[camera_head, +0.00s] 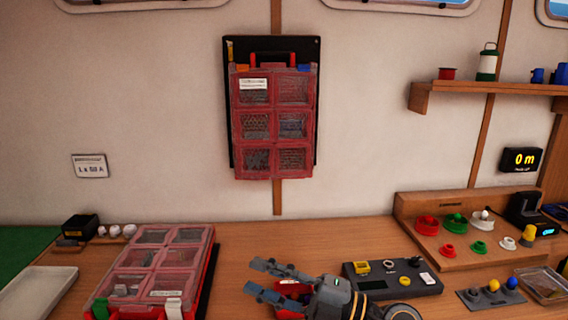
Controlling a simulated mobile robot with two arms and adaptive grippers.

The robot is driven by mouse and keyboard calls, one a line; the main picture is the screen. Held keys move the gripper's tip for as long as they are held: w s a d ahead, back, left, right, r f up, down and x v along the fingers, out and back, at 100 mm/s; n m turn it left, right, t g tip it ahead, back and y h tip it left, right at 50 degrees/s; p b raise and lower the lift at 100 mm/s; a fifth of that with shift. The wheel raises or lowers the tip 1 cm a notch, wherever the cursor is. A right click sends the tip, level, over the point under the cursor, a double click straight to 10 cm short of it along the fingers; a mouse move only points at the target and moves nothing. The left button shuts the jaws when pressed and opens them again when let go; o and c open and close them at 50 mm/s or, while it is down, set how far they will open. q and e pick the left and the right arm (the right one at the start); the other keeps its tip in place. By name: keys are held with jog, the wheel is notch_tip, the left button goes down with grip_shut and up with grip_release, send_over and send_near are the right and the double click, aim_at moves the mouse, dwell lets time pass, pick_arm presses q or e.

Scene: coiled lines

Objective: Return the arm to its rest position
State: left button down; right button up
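My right gripper (256,277) reaches in from the lower right, low over the wooden workbench (235,262). Its two dark fingers point left and stand apart, so it looks open. A small red thing (291,288) shows between and behind the fingers, partly hidden. I cannot tell whether it touches them; it seems to sit on the bench. My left gripper is not in view.
A red compartment case (150,258) lies left of the gripper; another red case (274,121) hangs on the wall. A dark control box (393,281) sits close right. Beyond it stands a wooden rack (458,256) with colored pieces. A pale tray (38,290) lies far left.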

jog(key=w+d+m+t+h, duration=0.4)
jog(key=d+m+t+h, duration=0.65)
jog(key=m+t, duration=0.55)
jog(key=s+d+f+m+g+h, duration=0.3)
jog(key=d+f+m+g+h, duration=0.3)
jog(key=d+f+m+h, duration=0.7)
jog(key=s+f+n+g+y, duration=0.1)
jog(key=s+f+g+y, duration=0.3)
jog(key=s+f+g, duration=1.35)
jog(key=s+f+t, duration=0.2)
jog(key=s+f, duration=0.2)
jog(key=f, duration=1)
jog(key=s+f+t, duration=0.2)
jog(key=s+f, duration=0.2)
jog(key=f, duration=1)
jog(key=s+d+f+g, duration=0.1)
jog(key=s+d+f, duration=0.2)
jog(key=s+f, duration=1.3)
jog(key=shift+s+f+n, duration=0.2)
jog(key=shift+f+n, duration=0.2)
